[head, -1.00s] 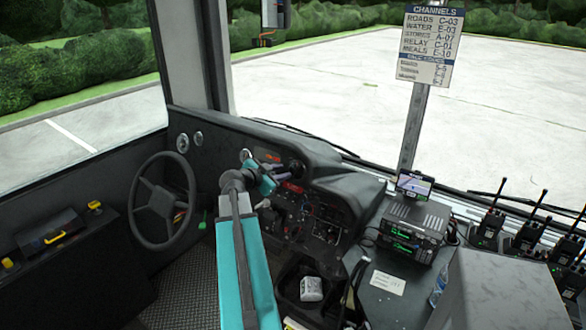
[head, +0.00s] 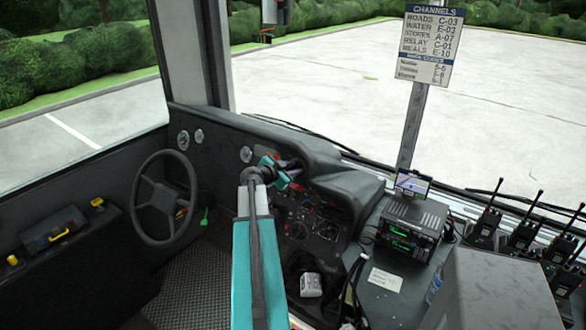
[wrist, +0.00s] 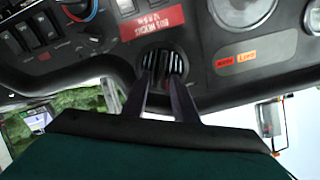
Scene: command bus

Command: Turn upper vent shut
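The vent (wrist: 176,60) is a round black outlet with light slats on the dark dashboard, at the centre of the wrist view. My gripper (wrist: 160,80) points straight at it. Its two dark fingers are apart, with a gap between them, and their tips overlap the vent's lower part in the picture. I cannot tell whether they touch it. In the head view, my gripper (head: 292,166) is at the dashboard right of the steering wheel and hides the vent. Nothing is seen held.
A red label (wrist: 152,22), a dial (wrist: 240,10), rocker switches (wrist: 42,28) and a knob (wrist: 78,8) surround the vent. The steering wheel (head: 160,200) is left of my arm. A radio (head: 410,222) and several handheld radios (head: 486,222) stand to the right.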

